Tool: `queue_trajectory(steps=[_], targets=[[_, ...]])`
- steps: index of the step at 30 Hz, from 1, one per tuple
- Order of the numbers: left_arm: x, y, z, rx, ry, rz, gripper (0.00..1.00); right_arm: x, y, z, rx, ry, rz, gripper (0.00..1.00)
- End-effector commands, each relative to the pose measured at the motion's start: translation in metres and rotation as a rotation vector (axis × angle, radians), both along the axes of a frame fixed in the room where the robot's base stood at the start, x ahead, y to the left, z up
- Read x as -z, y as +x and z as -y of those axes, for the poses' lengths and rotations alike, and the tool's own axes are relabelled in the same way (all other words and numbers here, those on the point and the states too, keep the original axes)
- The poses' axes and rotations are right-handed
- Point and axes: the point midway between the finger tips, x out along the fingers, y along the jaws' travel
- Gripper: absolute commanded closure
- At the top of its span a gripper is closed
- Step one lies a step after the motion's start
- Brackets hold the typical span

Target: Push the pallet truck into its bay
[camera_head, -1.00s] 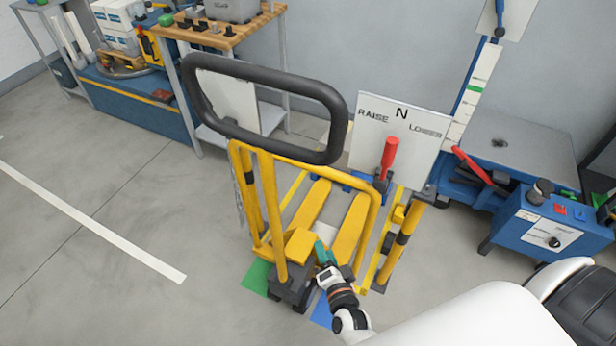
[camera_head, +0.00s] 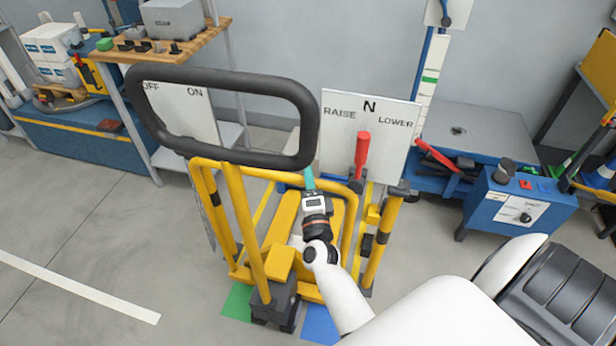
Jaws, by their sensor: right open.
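The yellow pallet truck (camera_head: 233,215) stands at the centre with its black loop handle (camera_head: 222,78) raised towards me. Its forks point away towards the wall. A green floor patch (camera_head: 237,301) and a blue floor patch (camera_head: 319,324) show at its near end. My right gripper (camera_head: 309,178) is open and empty, fingers pointing away, just below the handle's lower right corner and in front of the truck's frame. I cannot tell whether it touches the frame. My left gripper is not in view.
A red lever (camera_head: 362,150) stands before a RAISE, N, LOWER panel (camera_head: 340,125). A blue lift table (camera_head: 465,145) and blue control box (camera_head: 520,200) stand at the right. A wooden-topped bench (camera_head: 165,45) stands behind left. Floor at left is clear, with a white line (camera_head: 80,288).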

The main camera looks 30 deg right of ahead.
Motion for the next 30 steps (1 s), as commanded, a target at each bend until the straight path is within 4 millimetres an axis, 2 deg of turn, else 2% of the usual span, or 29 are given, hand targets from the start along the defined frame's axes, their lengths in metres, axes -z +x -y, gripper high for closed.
queue_trajectory(steps=[4,13,14,22,30], targets=[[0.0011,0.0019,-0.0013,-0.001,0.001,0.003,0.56,-0.0018,0.0103,0.0055,0.001,-0.001,0.0,0.53],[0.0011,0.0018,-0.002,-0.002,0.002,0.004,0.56,-0.0025,0.0124,0.0065,0.0,0.0,-0.001,0.53],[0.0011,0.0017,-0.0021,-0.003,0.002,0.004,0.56,-0.0025,0.0124,0.0064,0.0,0.0,-0.001,0.55],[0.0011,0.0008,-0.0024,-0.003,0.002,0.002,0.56,-0.0023,0.0122,0.0062,0.0,0.0,-0.001,0.99],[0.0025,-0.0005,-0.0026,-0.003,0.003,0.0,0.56,-0.0021,0.014,0.0083,0.0,-0.001,0.0,1.0]])
